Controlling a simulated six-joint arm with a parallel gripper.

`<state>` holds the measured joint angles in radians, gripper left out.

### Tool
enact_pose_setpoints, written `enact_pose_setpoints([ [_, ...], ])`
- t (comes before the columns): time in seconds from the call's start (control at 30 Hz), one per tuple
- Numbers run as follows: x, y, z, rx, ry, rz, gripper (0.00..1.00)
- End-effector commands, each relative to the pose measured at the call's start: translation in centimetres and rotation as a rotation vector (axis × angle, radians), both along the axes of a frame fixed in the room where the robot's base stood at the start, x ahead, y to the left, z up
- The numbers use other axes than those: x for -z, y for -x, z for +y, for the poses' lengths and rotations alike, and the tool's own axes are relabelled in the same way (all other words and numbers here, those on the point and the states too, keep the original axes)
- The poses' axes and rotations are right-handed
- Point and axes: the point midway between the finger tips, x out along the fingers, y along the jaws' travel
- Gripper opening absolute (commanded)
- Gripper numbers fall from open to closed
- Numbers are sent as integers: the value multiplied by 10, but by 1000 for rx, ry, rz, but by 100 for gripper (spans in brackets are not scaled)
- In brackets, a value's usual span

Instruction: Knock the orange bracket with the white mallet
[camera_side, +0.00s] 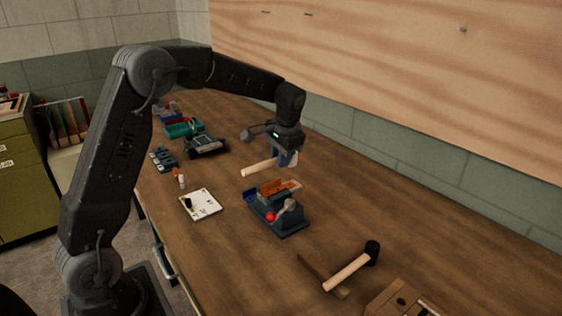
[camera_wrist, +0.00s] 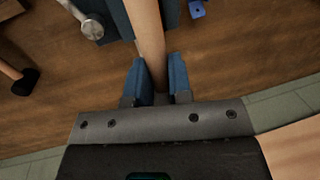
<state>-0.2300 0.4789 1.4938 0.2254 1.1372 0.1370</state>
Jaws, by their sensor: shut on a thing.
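My gripper (camera_side: 287,158) is shut on a pale wooden handle (camera_side: 259,168), held above the bench. In the wrist view the handle (camera_wrist: 147,40) passes between my blue fingers (camera_wrist: 157,82) and runs out of the top of the picture. No white head can be made out on it. The orange bracket (camera_side: 272,188) sits at the top of a dark blue-grey vise (camera_side: 284,225), just below and in front of my gripper. The held handle is apart from the bracket. The vise (camera_wrist: 116,20) also shows at the top of the wrist view; the bracket does not.
A black-headed mallet (camera_side: 347,271) lies at the front right. A white board (camera_side: 201,204) lies left of the vise. A dark device (camera_side: 207,145) and a green tray (camera_side: 184,129) stand farther back. A wooden block (camera_side: 385,302) is at the front edge. The bench right of the vise is clear.

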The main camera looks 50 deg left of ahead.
Motion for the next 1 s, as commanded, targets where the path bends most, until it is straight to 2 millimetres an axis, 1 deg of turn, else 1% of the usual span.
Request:
enact_pose_setpoints([
  [0.47,-1,0,0,0,-1,-2,0],
  [1.0,-47,-1,0,1,-1,-4,0],
])
